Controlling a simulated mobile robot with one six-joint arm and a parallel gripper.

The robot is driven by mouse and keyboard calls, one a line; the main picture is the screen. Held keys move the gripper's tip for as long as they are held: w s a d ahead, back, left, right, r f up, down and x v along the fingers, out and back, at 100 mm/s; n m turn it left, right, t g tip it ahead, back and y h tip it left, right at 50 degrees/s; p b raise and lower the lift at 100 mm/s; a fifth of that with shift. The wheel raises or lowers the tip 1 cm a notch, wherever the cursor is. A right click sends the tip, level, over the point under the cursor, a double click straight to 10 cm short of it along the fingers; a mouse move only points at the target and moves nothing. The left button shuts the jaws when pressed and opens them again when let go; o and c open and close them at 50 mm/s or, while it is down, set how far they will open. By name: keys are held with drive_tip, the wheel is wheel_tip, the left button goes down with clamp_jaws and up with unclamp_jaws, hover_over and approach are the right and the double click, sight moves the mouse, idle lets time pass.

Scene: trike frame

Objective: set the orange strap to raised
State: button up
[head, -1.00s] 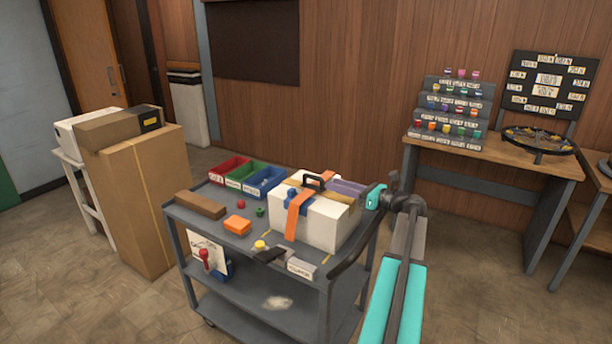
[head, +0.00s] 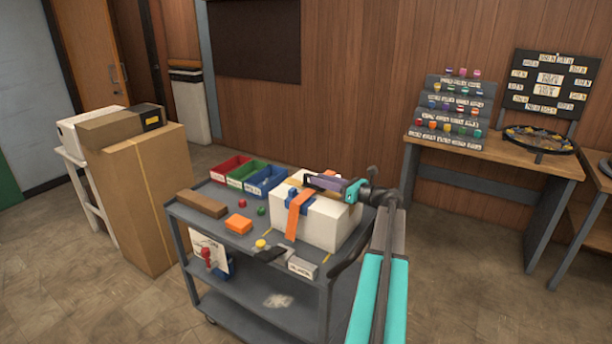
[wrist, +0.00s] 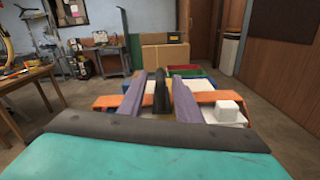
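The orange strap (head: 294,220) lies over the top of a white box (head: 327,222) and hangs down its front face. A blue buckle-like piece (head: 291,198) sits beside it on top. In the wrist view the strap (wrist: 108,101) runs crosswise beyond and below my fingers. My gripper (head: 318,182) is above the box top, its purple fingers apart. In the wrist view my gripper (wrist: 160,95) has a black handle (wrist: 161,88) between its fingers, with gaps on both sides. Whether the fingers touch the strap cannot be told.
The box stands on a grey cart (head: 222,238) with red, green and blue bins (head: 266,180), an orange block (head: 238,224) and a brown block (head: 201,204). A tall carton (head: 150,200) stands left. A workbench (head: 500,151) is at the right.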

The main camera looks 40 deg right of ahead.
sight(308, 176)
drive_tip(key=shift+p+x, duration=0.5)
drive_tip(key=shift+x, duration=2.7)
